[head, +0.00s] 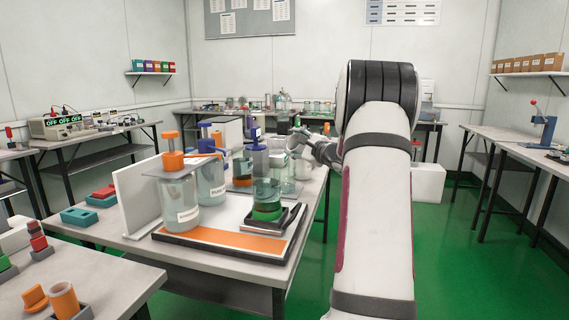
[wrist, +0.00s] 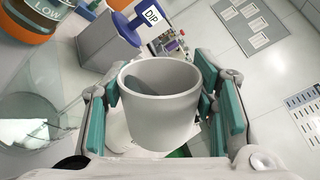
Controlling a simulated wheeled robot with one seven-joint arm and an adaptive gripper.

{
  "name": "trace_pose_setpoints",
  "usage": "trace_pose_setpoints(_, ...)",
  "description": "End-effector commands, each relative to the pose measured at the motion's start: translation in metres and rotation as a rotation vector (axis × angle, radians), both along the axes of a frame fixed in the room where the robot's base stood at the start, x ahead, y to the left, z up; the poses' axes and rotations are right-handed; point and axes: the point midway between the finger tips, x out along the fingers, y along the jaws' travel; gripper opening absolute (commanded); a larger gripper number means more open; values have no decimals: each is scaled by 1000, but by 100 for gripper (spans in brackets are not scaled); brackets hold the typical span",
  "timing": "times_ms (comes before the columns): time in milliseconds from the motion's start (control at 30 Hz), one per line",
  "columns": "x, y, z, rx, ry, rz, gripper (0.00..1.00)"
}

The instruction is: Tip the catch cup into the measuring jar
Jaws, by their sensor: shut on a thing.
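My gripper (wrist: 160,105) is shut on a plain pale grey cup (wrist: 155,115), which I take to be the catch cup. The teal finger pads press its sides, and its open mouth shows; the inside looks empty, though its bottom is hidden. In the head view the cup (head: 296,142) is a small pale shape at my gripper (head: 312,147), above the far right part of the bench. A clear glass vessel (wrist: 28,110) lies left of the gripper in the wrist view, apart from the cup. I cannot tell whether it is the measuring jar.
A grey block with a blue handle marked DIP (wrist: 108,42) stands close beside the cup. Large jars (head: 180,200) and a glass with green contents (head: 267,200) crowd the bench. Green floor (head: 465,260) is clear at right.

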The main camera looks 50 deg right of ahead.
Motion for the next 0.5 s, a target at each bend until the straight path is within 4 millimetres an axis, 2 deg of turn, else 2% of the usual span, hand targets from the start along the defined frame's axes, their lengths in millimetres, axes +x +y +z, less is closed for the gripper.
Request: trace_pose_setpoints(500, 0, 1, -1, -32, 11, 0, 21)
